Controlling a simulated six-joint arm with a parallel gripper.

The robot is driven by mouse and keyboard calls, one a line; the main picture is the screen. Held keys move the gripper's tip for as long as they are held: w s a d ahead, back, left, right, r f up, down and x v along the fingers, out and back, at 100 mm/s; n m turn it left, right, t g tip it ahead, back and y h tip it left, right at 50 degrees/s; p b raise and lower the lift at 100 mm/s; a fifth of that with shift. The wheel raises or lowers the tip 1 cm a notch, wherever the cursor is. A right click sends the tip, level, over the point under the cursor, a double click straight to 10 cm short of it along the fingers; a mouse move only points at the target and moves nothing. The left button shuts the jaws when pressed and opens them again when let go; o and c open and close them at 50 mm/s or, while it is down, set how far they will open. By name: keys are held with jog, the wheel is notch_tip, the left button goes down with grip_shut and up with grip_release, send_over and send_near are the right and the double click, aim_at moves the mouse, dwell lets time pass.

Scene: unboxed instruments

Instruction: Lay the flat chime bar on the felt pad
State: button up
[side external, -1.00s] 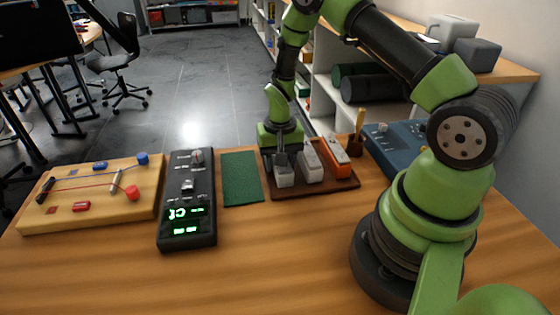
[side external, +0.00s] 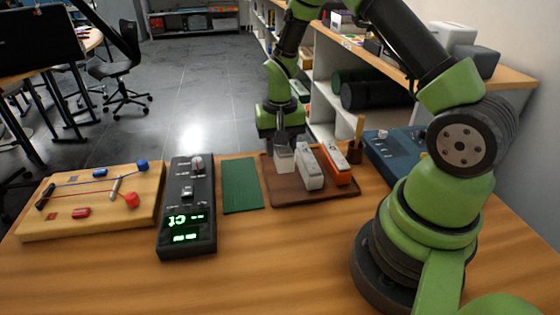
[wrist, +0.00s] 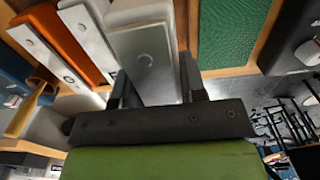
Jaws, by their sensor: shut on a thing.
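My gripper (side external: 283,143) is shut on the leftmost chime bar (side external: 284,163), a light grey one, and holds it just above the brown tray (side external: 300,199). In the wrist view, the held grey bar (wrist: 145,58) lies between my fingers.
A wooden board (side external: 95,215) with red and blue leads and knobs lies at the far left. A small brown holder with a wooden stick (side external: 359,132) and a blue instrument (side external: 392,150) stand right of the tray. The front of the table is clear.

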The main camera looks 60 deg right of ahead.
jog(key=r, duration=0.1)
jog(key=w+r, duration=0.1)
jog(key=a+r, duration=0.1)
jog(key=shift+w+r, duration=0.15)
jog(key=shift+r, duration=0.2)
send_over(240, 181)
notch_tip(240, 181, down, 9)
jog(key=shift+f, duration=0.2)
jog(key=shift+f, duration=0.15)
jog(key=o, duration=1)
